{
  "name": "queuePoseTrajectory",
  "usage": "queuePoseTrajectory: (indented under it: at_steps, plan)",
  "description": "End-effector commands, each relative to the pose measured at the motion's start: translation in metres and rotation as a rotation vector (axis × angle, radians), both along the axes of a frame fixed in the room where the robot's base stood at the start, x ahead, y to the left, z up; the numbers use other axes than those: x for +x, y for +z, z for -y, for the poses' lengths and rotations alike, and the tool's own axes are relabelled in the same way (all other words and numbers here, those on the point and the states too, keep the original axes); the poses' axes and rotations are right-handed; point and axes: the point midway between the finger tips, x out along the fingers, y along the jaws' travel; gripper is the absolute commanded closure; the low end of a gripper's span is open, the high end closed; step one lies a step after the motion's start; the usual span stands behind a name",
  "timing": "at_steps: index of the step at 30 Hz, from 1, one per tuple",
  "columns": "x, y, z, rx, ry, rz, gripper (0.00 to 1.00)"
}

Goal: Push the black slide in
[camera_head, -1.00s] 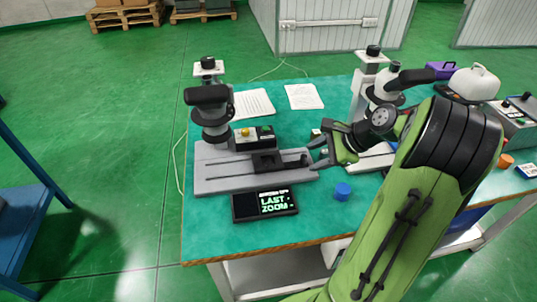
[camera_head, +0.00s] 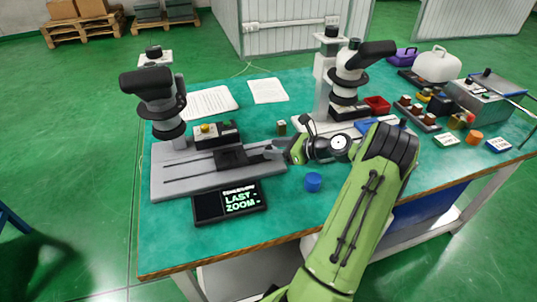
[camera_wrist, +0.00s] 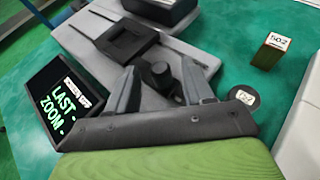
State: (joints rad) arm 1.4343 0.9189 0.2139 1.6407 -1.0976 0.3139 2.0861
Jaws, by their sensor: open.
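The black slide (camera_head: 240,158) is a dark square piece with a recess, lying on the grey grooved base of the left machine (camera_head: 200,178). The slide also shows at the upper left of the wrist view (camera_wrist: 127,41). My gripper (camera_head: 274,152) is at the right end of that base, to the right of the slide. In the wrist view its two fingers (camera_wrist: 160,88) are spread apart, with a dark round knob (camera_wrist: 162,74) showing between them. I cannot tell whether the fingers touch the knob. The slide is apart from the fingers.
A display reading "LAST ZOOM" (camera_head: 230,202) lies in front of the base. A small labelled block (camera_wrist: 270,51) stands behind my gripper. A second microscope-like machine (camera_head: 346,80) stands to the right. Papers (camera_head: 208,103) lie behind.

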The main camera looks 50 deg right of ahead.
Motion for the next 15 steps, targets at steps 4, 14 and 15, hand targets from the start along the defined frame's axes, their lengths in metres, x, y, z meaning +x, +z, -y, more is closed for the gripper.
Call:
queuePoseTrajectory:
  at_steps: [4, 14, 15]
  plan:
    - [0.019, -0.01, -0.006, -0.001, 0.001, -0.001, 0.48]
    - [0.025, -0.01, -0.007, -0.001, -0.001, -0.001, 0.5]
    - [0.024, -0.01, -0.007, -0.001, -0.001, -0.001, 0.56]
